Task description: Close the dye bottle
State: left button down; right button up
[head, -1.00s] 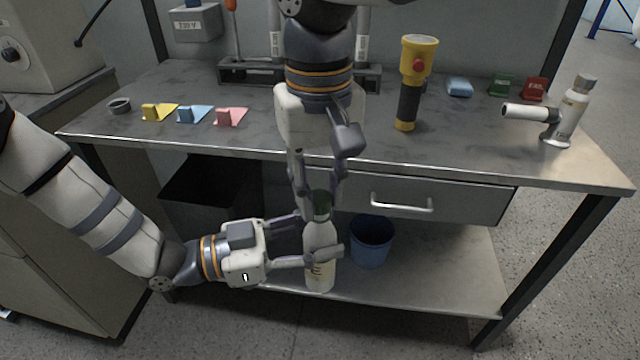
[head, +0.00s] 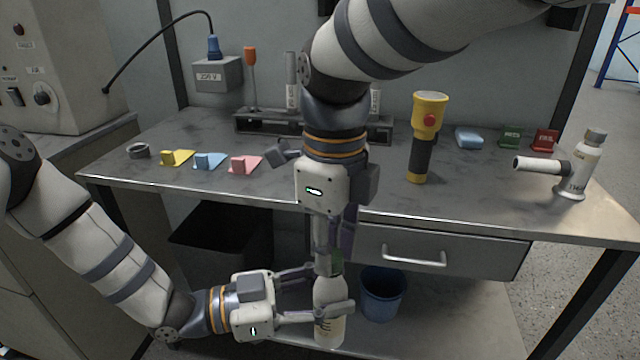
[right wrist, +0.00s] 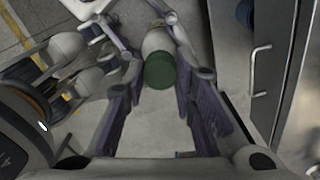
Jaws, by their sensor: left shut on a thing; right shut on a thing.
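The dye bottle (head: 328,297) is white with dark lettering and stands upright in front of the table's drawer, in the head view. Its green cap (head: 335,263) is at its top. It also shows in the right wrist view as a dark green disc (right wrist: 160,71) between the fingers. My left gripper (head: 331,291) comes from the left and is shut around the bottle's body. My right gripper (head: 334,252) points straight down from above and is shut on the cap. The fingers partly hide the cap, so I cannot tell how tightly it sits on the neck.
The metal table (head: 480,205) has a drawer (head: 430,250) close behind the bottle. A blue bin (head: 382,294) stands right of the bottle.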

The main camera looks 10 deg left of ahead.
jog(key=m, duration=0.5)
jog(key=shift+a+f, duration=0.1)
jog(key=o, duration=0.7)
jog(key=shift+r, duration=2.55)
jog(key=shift+c, duration=0.5)
